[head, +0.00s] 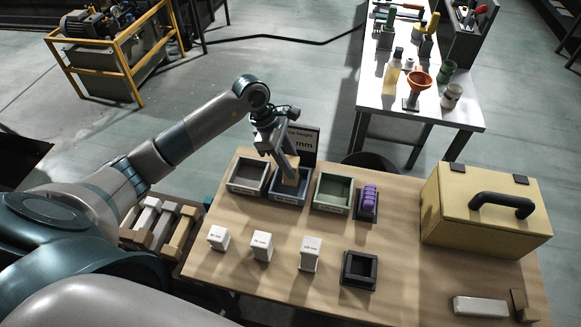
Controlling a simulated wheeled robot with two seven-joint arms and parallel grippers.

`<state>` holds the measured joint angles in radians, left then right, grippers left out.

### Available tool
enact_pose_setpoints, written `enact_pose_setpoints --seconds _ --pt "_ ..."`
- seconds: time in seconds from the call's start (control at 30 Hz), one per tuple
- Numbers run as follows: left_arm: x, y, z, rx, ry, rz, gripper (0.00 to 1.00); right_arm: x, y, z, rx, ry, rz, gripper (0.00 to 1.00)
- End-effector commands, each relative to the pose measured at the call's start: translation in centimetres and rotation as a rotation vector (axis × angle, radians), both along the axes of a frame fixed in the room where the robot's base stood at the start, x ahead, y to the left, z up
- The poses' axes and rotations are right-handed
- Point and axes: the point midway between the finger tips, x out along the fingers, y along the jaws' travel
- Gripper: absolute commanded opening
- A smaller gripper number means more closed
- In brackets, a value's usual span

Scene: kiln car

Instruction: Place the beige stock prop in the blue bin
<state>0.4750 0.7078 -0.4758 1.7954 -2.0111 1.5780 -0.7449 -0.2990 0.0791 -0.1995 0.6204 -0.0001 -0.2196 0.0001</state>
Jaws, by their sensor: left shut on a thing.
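The blue bin (286,198) is the middle one of three open bins along the far side of the wooden table. My left gripper (288,168) reaches down over this bin and is shut on the beige stock prop (291,179). The prop is upright, at the bin's opening; the gripper fingers partly cover it. I cannot tell whether its lower end touches the bin floor. My right gripper is not in view.
A grey bin (247,190) and a green bin (331,207) flank the blue one. A sign (304,141) stands behind. White labelled blocks (262,246), a black square holder (359,270), a purple piece (369,198) and a yellow toolbox (484,222) share the table.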

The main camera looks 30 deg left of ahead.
Motion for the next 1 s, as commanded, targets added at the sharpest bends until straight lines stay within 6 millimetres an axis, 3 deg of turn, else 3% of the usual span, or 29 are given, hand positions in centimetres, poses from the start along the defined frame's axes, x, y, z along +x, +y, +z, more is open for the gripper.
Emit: enact_pose_setpoints --seconds 0.27,0.7,0.73,0.77,0.8,1.0 --pt "-0.1 0.0 -2.7 0.000 0.001 0.001 0.09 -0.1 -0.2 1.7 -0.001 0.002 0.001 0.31" --pt "0.0 0.0 -3.3 0.000 0.000 -0.001 0.09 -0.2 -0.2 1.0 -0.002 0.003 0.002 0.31" --pt "-0.1 0.0 -3.2 0.000 0.001 0.000 0.41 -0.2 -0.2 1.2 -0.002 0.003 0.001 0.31" --pt "-0.1 0.0 -3.2 0.000 0.001 0.000 0.48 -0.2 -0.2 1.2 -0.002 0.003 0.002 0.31" --pt "-0.1 0.0 -3.2 0.000 0.001 0.000 0.53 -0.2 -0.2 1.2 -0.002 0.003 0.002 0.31" --pt "-0.1 0.0 -3.2 0.000 0.001 0.000 0.53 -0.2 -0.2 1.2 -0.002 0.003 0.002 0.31"
